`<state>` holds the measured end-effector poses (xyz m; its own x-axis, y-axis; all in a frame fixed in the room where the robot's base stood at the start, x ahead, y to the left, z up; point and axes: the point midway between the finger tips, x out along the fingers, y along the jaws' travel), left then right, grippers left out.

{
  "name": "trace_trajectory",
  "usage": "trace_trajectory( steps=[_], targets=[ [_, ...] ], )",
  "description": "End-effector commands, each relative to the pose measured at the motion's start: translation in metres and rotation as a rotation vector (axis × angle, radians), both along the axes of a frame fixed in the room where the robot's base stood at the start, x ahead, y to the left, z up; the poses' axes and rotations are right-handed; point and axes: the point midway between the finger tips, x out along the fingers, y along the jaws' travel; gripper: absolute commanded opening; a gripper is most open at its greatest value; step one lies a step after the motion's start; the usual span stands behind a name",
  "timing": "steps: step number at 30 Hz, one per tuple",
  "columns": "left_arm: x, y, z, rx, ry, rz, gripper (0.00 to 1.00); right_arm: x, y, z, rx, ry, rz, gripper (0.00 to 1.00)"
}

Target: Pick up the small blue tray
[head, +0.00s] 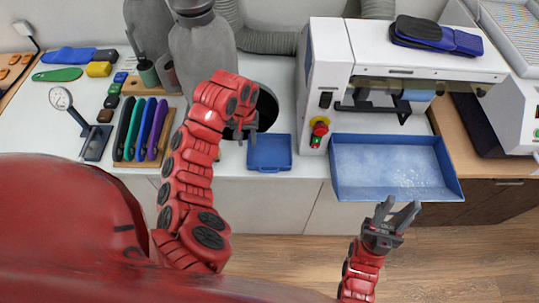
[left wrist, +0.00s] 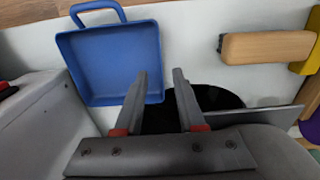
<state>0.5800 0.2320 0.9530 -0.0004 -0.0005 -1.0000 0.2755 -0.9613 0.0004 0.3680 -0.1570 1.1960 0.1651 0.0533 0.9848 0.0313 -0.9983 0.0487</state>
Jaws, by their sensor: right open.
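The small blue tray (head: 270,153) lies on the white worktop near its front edge, left of the machine. It looks empty. In the left wrist view the tray (left wrist: 108,62) fills the upper left, its loop handle at the top. My left gripper (head: 247,134) is just left of the tray's back left corner. In the left wrist view its two fingers (left wrist: 160,74) are apart with nothing between them, close to the tray's edge. Whether they touch the tray cannot be told. My right gripper (head: 402,213) is open and empty below the large blue tray's front edge.
A large blue tray (head: 390,192) sits in front of the white machine (head: 325,55), right of the small tray. A dark round opening (head: 266,108) lies behind the small tray. A rack of coloured-handled tools (head: 143,130) and a grey cylinder (head: 203,50) stand left and behind.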

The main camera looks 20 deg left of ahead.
Motion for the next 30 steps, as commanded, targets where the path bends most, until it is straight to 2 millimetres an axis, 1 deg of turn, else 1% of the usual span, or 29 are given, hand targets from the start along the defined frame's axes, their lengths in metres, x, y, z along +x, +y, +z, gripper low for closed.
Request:
trace_trajectory(
  steps=[3, 4, 5, 6, 9, 13, 19, 25, 26, 30],
  targets=[
    [-0.001, 0.000, -0.014, -0.002, 0.001, 0.001, 0.39, 0.000, 0.000, -0.001, 0.000, 0.000, 0.000, 0.41],
    [-0.002, -0.001, -0.016, -0.002, 0.005, 0.000, 0.39, 0.000, 0.000, 0.007, 0.000, 0.001, 0.000, 0.41],
    [-0.003, 0.000, -0.022, 0.000, 0.007, -0.001, 0.39, 0.000, 0.000, 0.011, 0.000, 0.000, 0.000, 0.41],
    [-0.003, 0.000, -0.029, 0.001, 0.008, -0.001, 0.39, 0.000, 0.000, 0.012, 0.000, 0.000, 0.000, 0.41],
    [-0.002, 0.001, -0.040, -0.001, 0.005, 0.001, 0.39, 0.000, 0.000, 0.015, 0.000, 0.000, 0.000, 0.41],
    [-0.001, 0.001, -0.047, 0.001, 0.000, 0.000, 0.39, 0.000, 0.000, 0.016, 0.000, 0.000, 0.000, 0.41],
    [-0.001, 0.001, -0.048, 0.002, -0.002, 0.000, 0.39, 0.000, 0.000, 0.015, 0.000, 0.000, 0.000, 0.41],
    [-0.001, 0.001, -0.048, 0.000, -0.001, 0.000, 0.03, 0.000, 0.000, 0.015, 0.000, 0.000, 0.000, 0.41],
    [-0.001, 0.001, -0.048, 0.000, -0.001, 0.000, 0.00, 0.000, 0.000, 0.015, 0.000, 0.000, 0.000, 0.41],
    [-0.001, 0.001, -0.048, 0.000, -0.001, 0.000, 0.00, 0.000, 0.000, 0.015, 0.000, 0.000, 0.000, 0.41]
  ],
)
